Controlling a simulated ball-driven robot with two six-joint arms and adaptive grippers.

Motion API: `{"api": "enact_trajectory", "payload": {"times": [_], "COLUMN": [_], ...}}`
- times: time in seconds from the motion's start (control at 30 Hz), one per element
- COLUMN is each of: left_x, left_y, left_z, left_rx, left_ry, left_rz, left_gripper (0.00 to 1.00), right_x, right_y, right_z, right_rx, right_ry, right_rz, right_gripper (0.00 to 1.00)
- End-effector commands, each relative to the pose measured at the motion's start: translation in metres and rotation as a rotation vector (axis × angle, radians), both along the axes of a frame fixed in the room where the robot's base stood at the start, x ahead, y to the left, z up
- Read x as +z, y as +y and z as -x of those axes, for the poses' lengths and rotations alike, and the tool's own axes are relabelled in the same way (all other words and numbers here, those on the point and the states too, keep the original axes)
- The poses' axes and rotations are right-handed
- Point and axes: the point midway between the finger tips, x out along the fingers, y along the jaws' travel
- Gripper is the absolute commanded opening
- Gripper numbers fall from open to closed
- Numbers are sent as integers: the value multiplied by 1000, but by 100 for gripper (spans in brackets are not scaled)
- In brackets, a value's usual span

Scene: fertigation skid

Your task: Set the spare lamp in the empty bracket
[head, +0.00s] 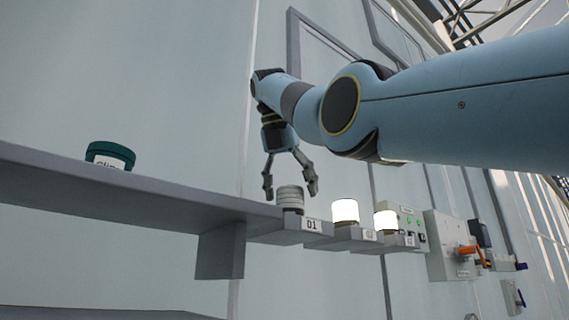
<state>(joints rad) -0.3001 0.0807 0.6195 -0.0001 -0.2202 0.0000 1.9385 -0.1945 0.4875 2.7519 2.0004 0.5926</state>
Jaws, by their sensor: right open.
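My right gripper (290,190) points down with its fingers spread open, one on each side of an unlit grey-white ribbed lamp (290,197). I cannot tell whether the fingers touch it. This lamp stands upright on the first bracket (290,238), whose label seems to read 01. A glowing white lamp (345,211) stands on the second bracket (350,244). Another glowing lamp (386,220) stands on the third bracket (397,242). I see no empty bracket clearly. My left gripper is not in view.
A grey shelf (150,200) runs from the left toward the brackets. A control box (447,245) with an orange handle (468,251) is on the wall at right. The shelf between jar and brackets is clear.

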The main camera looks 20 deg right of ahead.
Motion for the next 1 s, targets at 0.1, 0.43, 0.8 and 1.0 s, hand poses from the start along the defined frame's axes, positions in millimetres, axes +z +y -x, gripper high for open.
{"api": "enact_trajectory", "payload": {"times": [0.1,0.43,0.8,1.0], "left_x": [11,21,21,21], "left_y": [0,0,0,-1], "left_z": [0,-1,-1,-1], "left_rx": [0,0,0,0], "left_ry": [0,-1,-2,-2], "left_rz": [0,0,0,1], "left_gripper": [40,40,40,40], "right_x": [31,64,64,64], "right_y": [10,24,25,25], "right_z": [13,31,31,31], "right_rx": [1,1,1,1], "right_ry": [-5,-2,-2,-2], "right_rz": [2,1,1,1], "right_gripper": [77,77,77,77]}}
